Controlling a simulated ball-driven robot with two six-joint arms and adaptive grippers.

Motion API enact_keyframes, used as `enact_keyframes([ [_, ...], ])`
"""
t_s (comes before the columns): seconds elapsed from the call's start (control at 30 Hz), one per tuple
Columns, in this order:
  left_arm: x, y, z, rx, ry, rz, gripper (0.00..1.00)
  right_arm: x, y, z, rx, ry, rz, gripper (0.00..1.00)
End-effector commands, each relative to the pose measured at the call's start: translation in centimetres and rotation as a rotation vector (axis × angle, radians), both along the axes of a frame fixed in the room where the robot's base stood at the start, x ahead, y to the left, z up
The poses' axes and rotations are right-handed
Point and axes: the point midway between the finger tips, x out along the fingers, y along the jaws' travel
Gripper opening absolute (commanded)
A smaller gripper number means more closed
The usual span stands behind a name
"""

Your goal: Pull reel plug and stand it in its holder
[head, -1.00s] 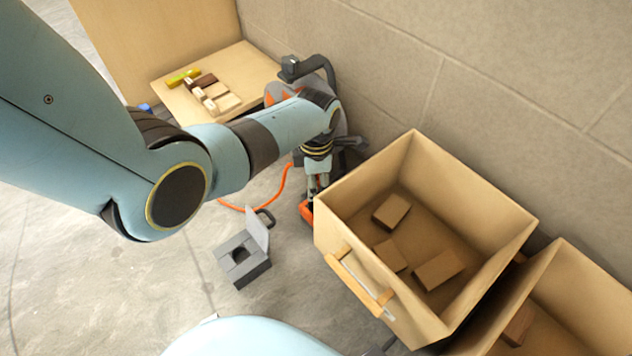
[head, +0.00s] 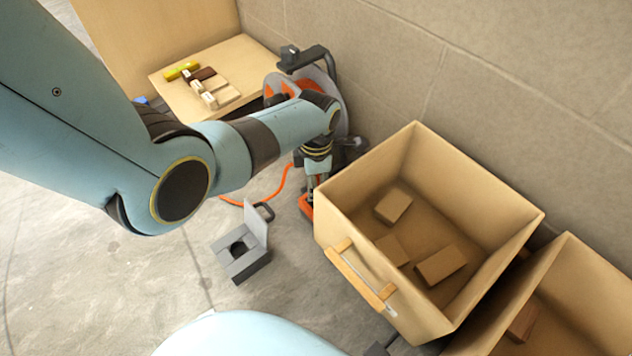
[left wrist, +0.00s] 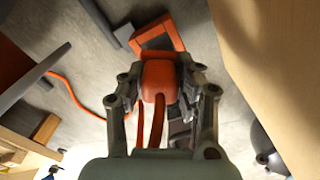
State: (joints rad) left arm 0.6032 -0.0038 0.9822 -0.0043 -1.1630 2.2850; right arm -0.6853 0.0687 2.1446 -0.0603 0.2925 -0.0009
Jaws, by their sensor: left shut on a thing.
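My left gripper (left wrist: 157,90) is shut on the orange plug (left wrist: 158,78), whose orange cable loops back toward the wrist. An orange-edged dark piece (left wrist: 155,38) lies just beyond the plug; I cannot tell whether they touch. In the head view my left gripper (head: 313,190) points down beside the crate, its fingertips partly hidden, above an orange part (head: 306,205). The cable reel (head: 275,88), orange and grey with a dark handle, stands by the wall, partly behind my arm. The grey holder block (head: 241,263) with a round hole and upright plate sits on the floor. My right gripper is not visible.
A wooden crate (head: 352,208) with several blocks stands close right of my left gripper, with another crate (head: 575,262) beyond. A low wooden table (head: 240,62) with blocks is at the back. Orange cable (head: 284,182) lies on the floor. Floor left of the holder is clear.

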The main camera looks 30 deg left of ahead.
Motion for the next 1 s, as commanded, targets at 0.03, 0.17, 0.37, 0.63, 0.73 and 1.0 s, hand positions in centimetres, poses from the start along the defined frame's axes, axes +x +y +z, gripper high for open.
enact_keyframes([
  [0.03,0.0,0.0,-0.1,0.0,0.0,0.0,0.07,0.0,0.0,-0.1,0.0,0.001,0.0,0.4],
  [0.17,0.0,0.0,-0.5,0.0,0.001,0.0,0.07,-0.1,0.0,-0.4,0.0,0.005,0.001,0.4],
  [0.37,-0.1,0.0,-1.4,0.0,0.001,0.0,0.07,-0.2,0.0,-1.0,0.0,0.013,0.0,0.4],
  [0.63,0.0,0.0,-1.5,0.0,0.0,0.0,0.07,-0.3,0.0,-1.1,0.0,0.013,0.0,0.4],
  [0.73,0.0,0.0,-1.5,0.0,0.0,0.0,0.07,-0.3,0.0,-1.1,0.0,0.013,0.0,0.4],
  [1.0,-0.1,0.0,-2.3,0.0,0.003,0.0,0.07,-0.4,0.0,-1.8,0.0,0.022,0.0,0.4],
])
